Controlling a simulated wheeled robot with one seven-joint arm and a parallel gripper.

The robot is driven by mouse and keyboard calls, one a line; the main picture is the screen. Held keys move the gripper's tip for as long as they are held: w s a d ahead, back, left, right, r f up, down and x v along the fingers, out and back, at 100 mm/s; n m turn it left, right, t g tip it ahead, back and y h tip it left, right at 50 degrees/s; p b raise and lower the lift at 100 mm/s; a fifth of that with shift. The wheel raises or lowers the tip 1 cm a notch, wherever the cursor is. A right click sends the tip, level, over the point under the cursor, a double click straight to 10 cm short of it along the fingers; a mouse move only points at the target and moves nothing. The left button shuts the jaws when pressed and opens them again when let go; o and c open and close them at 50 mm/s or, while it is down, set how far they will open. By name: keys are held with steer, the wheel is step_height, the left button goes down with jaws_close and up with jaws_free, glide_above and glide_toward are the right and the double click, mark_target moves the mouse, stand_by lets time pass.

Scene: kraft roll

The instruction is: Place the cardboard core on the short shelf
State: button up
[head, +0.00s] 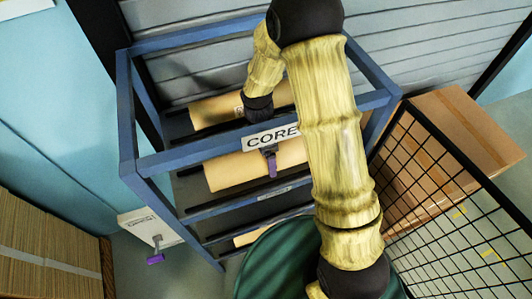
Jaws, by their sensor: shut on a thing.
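A tan cardboard core (232,172) lies across the blue rack, below the front bar with the white CORE sign (270,137). My arm reaches over that bar, and its wrist goes down behind it. My gripper (270,161) shows below the sign as a dark finger with a purple tip against the middle of the core; it is shut on the core. The bar and sign hide the rest of the hand. The blue rack (152,162) has several levels. I cannot tell whether the core touches the shelf below it, or which shelf is the short one.
Another tan tube (208,111) lies higher at the back. Part of one (246,238) shows low down. A white box (150,228) with a purple-ended part is left of the rack. A cardboard box (465,125) and black wire mesh (425,175) stand right. A green round object (275,265) is in front.

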steer(key=shift+w+f, duration=0.1)
steer(key=shift+w, duration=0.05)
steer(key=shift+f, duration=0.15)
steer(key=o, duration=1.2)
steer(key=b+v, duration=0.3)
steer(key=v, duration=0.9)
steer(key=shift+b, duration=0.3)
